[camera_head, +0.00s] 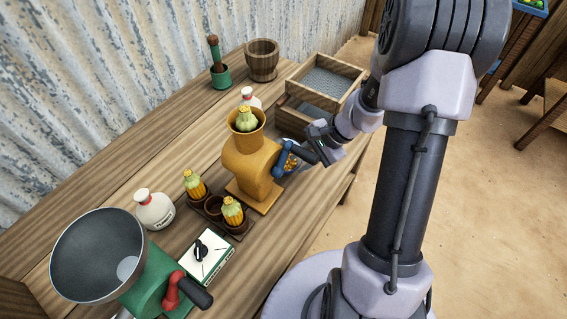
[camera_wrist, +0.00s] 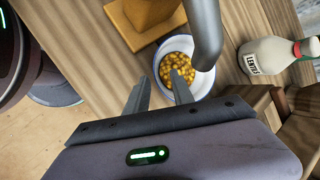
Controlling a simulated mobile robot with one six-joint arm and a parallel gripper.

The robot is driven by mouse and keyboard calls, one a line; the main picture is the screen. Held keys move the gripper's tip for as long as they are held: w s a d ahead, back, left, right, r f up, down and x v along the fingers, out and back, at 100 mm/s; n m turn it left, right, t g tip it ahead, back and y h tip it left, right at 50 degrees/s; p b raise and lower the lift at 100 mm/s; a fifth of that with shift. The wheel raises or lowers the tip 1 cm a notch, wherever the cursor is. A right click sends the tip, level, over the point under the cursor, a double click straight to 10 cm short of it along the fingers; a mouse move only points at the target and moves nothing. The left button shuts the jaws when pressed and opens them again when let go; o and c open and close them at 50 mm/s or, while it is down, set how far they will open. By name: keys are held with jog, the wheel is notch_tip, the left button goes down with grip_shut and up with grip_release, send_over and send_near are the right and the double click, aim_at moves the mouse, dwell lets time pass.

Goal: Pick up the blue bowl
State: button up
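In the wrist view a round bowl (camera_wrist: 199,87), white inside with a blue rim, stands on the wooden table and holds small yellow balls (camera_wrist: 176,70). In the head view the bowl (camera_head: 285,143) is mostly hidden behind the crank and my gripper. My gripper (camera_wrist: 162,77) is open at the bowl's near side. One finger overlaps the bowl in the picture and the other shows just outside its rim; I cannot tell whether either touches. My gripper also shows in the head view (camera_head: 304,163), its fingertips partly hidden.
A yellow grinder (camera_head: 248,165) stands beside the bowl; its dark crank handle (camera_wrist: 207,30) hangs over the bowl's edge. A white bottle (camera_wrist: 266,58) and a wooden drawer box (camera_head: 290,122) are close by. A green grinder (camera_head: 148,280) stands at the front left.

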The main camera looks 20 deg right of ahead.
aim_at(298, 165)
jog(key=b+x, duration=0.1)
jog(key=x, duration=0.2)
jog(key=d+b+x, duration=0.1)
jog(key=x, duration=0.1)
jog(key=shift+s+f+b, duration=0.1)
jog(key=shift+f+b, duration=0.1)
jog(key=shift+b, duration=0.15)
jog(key=shift+a, duration=0.15)
jog(key=shift+r, duration=0.1)
grip_shut()
dwell(0.6)
